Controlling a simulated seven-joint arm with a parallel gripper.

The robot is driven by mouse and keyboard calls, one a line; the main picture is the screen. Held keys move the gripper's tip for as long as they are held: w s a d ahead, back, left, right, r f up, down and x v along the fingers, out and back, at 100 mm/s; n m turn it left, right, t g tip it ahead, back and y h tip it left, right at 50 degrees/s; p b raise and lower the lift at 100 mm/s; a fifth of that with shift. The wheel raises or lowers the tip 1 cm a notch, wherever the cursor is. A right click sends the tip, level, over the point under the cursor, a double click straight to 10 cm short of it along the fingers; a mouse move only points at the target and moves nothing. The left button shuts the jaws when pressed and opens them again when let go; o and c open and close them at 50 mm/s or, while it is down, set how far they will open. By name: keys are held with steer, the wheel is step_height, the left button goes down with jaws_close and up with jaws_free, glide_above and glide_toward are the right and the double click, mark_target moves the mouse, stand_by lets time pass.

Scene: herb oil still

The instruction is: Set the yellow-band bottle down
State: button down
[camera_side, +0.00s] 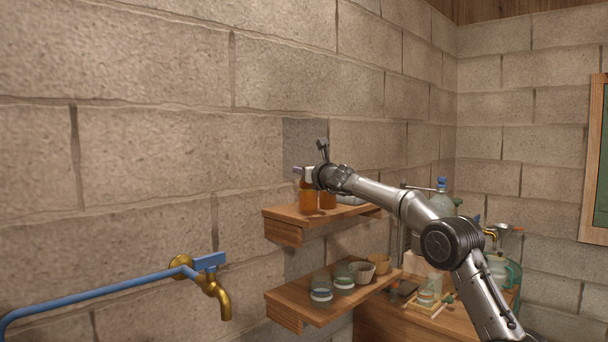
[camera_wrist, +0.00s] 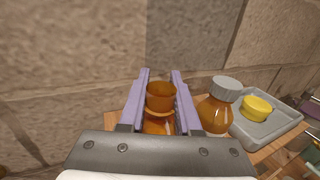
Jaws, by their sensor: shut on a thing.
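My gripper (camera_wrist: 160,76) is shut on an amber bottle (camera_wrist: 160,97), with one purple finger on each side of it. The bottle looks open at the top, and I cannot make out a yellow band on it. In the side view, my gripper (camera_side: 308,172) is at the top of this amber bottle (camera_side: 308,198), over the left end of the upper wooden shelf (camera_side: 290,231). The bottle looks upright. Its base is at or very near the shelf; I cannot tell whether they touch.
A second amber bottle (camera_wrist: 214,115) with a grey cap stands close on the right. Beyond it, a grey tray (camera_wrist: 266,132) holds a yellow cap-like piece (camera_wrist: 257,107). The block wall (camera_wrist: 80,60) is close behind. A lower shelf (camera_side: 322,312) carries jars and cups.

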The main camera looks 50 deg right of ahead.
mark_target(308, 188)
steer(key=shift+f, duration=0.3)
steer(key=shift+f, duration=0.15)
steer(key=c, duration=0.6)
jaws_free()
steer(key=shift+s+a, duration=0.1)
steer(key=shift+s, duration=0.1)
steer(key=shift+v, duration=1.85)
